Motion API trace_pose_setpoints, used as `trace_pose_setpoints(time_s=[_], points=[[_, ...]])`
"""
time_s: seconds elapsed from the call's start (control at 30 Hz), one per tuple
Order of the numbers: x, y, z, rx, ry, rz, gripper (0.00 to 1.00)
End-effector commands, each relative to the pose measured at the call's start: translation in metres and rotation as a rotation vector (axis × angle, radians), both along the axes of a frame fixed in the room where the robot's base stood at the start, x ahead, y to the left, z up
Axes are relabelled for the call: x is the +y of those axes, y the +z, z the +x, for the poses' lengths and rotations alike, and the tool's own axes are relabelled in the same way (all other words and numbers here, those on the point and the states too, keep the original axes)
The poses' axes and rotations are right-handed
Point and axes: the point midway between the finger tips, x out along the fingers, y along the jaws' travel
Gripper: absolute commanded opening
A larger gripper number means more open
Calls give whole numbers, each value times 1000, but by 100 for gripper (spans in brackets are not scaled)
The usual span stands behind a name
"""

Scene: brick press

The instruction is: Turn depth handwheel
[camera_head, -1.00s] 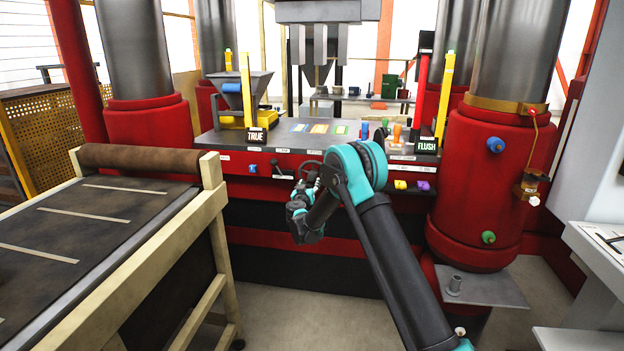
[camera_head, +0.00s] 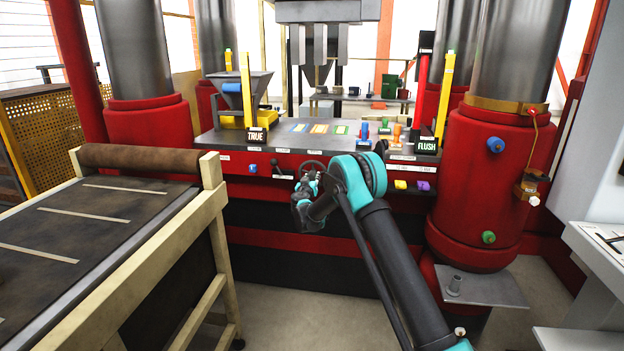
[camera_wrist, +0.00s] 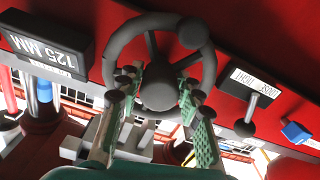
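The depth handwheel (camera_wrist: 160,92) is dark grey, with a round rim, spokes, a hub and a knob on the rim. It fills the upper middle of the wrist view. In the head view the handwheel (camera_head: 312,164) sits on the red press front, partly hidden behind my gripper (camera_head: 306,191). In the wrist view my gripper (camera_wrist: 159,83) is open, with one finger on each side of the hub and both overlapping the near part of the rim. I cannot tell whether the fingers touch the wheel.
A sign reading 125 MM (camera_wrist: 45,42) is beside the wheel. A lever (camera_wrist: 246,122) under a label and a blue knob (camera_wrist: 296,132) are on the other side. In the head view a conveyor table (camera_head: 110,215) stands at the left and a red cylinder (camera_head: 485,190) at the right.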

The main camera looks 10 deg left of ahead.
Motion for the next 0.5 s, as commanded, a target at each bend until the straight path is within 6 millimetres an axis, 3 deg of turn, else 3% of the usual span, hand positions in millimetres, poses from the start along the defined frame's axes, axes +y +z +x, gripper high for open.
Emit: trace_pose_setpoints(time_s=[0.03, 0.23, 0.5], points=[[0, 0, 0, 0, 0, 0, 26], [0, 0, 0, 0, 0, 0, 1], [0, 0, 0, 0, 0, 3, 0]])
